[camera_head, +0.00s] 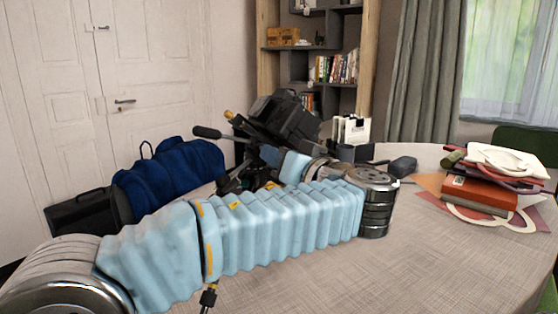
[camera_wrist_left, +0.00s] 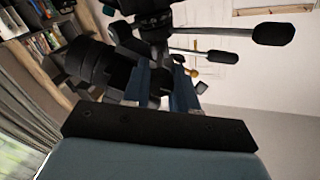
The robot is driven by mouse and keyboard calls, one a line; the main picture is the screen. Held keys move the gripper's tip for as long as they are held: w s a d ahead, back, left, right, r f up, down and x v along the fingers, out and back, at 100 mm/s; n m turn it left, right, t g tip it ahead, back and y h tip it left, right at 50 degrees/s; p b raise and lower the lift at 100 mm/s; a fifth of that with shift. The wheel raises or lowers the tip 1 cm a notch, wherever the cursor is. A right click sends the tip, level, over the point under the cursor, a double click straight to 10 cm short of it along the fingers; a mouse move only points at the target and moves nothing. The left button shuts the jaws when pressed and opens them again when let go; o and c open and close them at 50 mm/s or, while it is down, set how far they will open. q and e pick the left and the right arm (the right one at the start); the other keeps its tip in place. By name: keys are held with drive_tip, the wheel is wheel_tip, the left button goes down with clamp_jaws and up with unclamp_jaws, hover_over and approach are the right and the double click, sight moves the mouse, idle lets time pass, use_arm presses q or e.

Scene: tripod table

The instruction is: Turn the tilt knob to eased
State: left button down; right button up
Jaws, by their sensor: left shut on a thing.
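A black tripod head with a camera (camera_head: 285,115) stands on the table, with a pan handle (camera_head: 207,132) pointing left. My left arm reaches across in front and bends back, so my left gripper (camera_head: 270,156) is at the lower part of the head. The gripper is shut on a part of the head; the fingertips and the gripped part are hard to make out, and I cannot read the tilt knob's setting. In the left wrist view, dark tripod parts (camera_wrist_left: 95,62), two handles (camera_wrist_left: 272,33) and a small orange knob (camera_wrist_left: 193,73) show close ahead. My right gripper is out of view.
Books and papers (camera_head: 480,195) are stacked at the right of the round table (camera_head: 400,260). A blue bag (camera_head: 170,172) is at the left. The table's front right is clear.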

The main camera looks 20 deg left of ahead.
use_arm(q)
drive_tip(key=m, duration=0.5)
drive_tip(key=shift+m+p, duration=0.35)
drive_tip(key=shift+m, duration=0.05)
drive_tip(key=m+p, duration=0.2)
drive_tip(key=m, duration=0.3)
drive_tip(key=shift+m, duration=0.3)
drive_tip(key=c, duration=1.2)
unclamp_jaws()
drive_tip(key=shift+o, duration=0.2)
drive_tip(key=b+v, duration=0.1)
drive_tip(key=v, duration=1.3)
